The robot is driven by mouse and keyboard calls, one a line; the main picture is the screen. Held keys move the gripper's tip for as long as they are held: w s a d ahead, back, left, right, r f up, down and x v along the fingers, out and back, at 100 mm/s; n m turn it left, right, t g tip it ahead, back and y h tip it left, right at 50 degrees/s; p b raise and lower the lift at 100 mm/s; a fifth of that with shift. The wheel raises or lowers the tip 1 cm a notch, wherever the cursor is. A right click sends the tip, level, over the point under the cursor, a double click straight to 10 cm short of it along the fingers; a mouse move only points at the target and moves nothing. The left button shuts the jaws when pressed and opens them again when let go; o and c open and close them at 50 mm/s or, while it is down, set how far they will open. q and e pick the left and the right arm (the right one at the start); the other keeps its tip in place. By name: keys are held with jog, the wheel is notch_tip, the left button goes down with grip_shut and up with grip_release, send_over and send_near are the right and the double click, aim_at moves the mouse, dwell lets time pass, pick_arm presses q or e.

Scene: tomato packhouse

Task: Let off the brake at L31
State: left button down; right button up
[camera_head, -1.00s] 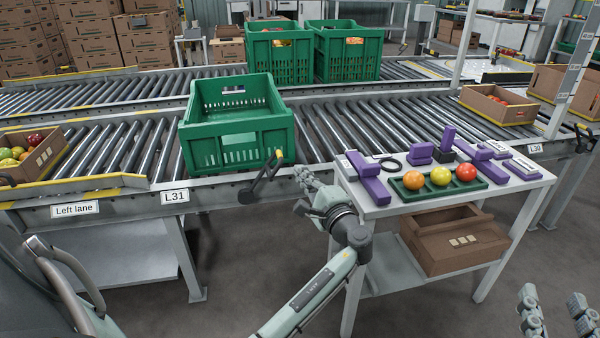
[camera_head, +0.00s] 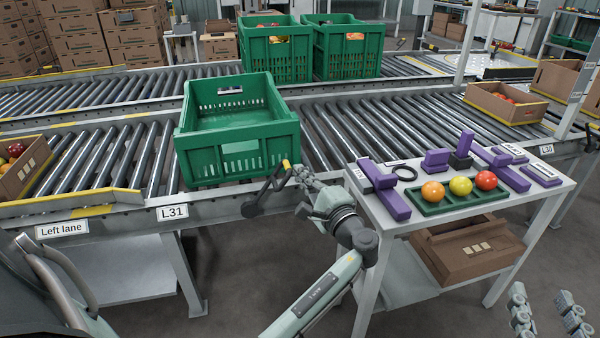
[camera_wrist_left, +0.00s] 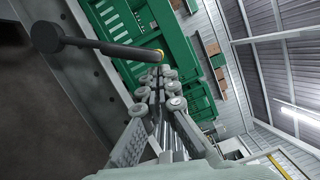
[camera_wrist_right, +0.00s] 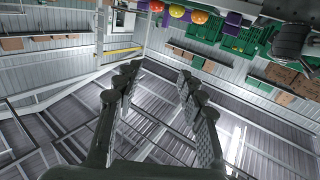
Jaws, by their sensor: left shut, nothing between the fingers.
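The brake lever (camera_head: 268,187) at L31 is a dark bar with a yellow tip on the conveyor's front rail, right of the L31 label (camera_head: 172,212). It leans up to the right. In the left wrist view the lever (camera_wrist_left: 100,47) crosses the upper left, its tip by my fingertips. My left gripper (camera_head: 300,172) is shut and empty, just right of the yellow tip; I cannot tell whether they touch. It also shows in the left wrist view (camera_wrist_left: 165,80). My right gripper (camera_head: 543,300) is at the lower right, its fingers apart and empty in the right wrist view (camera_wrist_right: 158,80).
An empty green crate (camera_head: 240,150) stands on the near rollers behind the lever. A white table (camera_head: 390,215) with purple pieces and a green tray (camera_head: 460,203) of tomatoes stands right of my left arm. A "Left lane" label (camera_head: 62,230) is on the rail at left.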

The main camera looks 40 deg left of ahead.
pick_arm(q)
jog(key=shift+w+a, duration=0.1)
jog(key=shift+a, duration=0.05)
pick_arm(e)
jog(key=shift+w+a, duration=0.15)
jog(key=shift+a, duration=0.1)
pick_arm(q)
jog(key=shift+a+r, duration=0.1)
jog(key=shift+a, duration=0.05)
pick_arm(e)
jog(key=shift+d, duration=0.1)
